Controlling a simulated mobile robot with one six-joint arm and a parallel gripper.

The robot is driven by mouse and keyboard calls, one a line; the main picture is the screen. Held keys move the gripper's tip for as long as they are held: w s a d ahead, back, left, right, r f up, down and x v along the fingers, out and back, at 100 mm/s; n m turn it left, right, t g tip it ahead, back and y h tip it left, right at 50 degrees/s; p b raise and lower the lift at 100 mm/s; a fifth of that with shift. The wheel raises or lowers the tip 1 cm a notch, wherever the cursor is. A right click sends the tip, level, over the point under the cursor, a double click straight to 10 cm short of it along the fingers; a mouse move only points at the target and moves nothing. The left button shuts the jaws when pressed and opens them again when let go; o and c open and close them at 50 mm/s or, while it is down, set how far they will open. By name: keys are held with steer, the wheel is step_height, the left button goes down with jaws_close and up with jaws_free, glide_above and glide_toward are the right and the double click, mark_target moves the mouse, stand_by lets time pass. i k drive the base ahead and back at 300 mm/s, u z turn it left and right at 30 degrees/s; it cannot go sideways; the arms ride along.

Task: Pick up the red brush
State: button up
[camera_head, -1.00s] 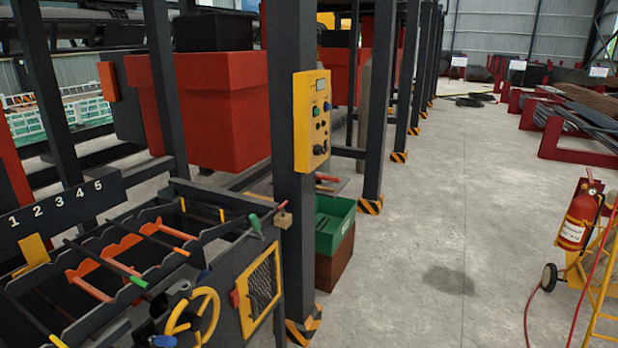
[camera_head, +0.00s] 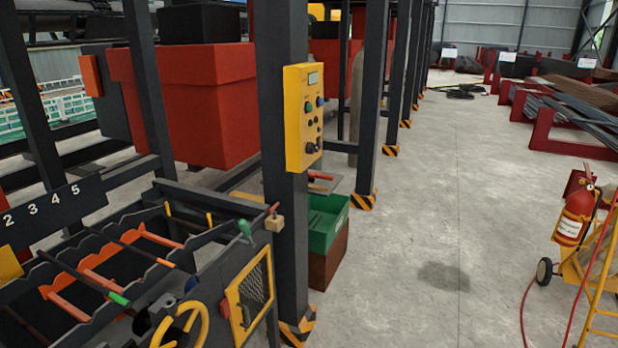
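I cannot pick out a red brush with certainty. My gripper is not in view.
A dark rack (camera_head: 150,230) with rods and a yellow handwheel (camera_head: 182,328) fills the lower left. The yellow control box (camera_head: 305,118) is on the post. A green bin (camera_head: 327,222) stands behind it. A fire extinguisher (camera_head: 573,218) stands at right. The concrete floor (camera_head: 420,225) between is open.

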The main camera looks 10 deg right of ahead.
mark_target(312, 176)
steer(key=z, duration=3.4)
steer(key=i, duration=0.1)
steer(key=u, duration=2)
steer(key=i, duration=3.15)
steer(key=z, duration=0.05)
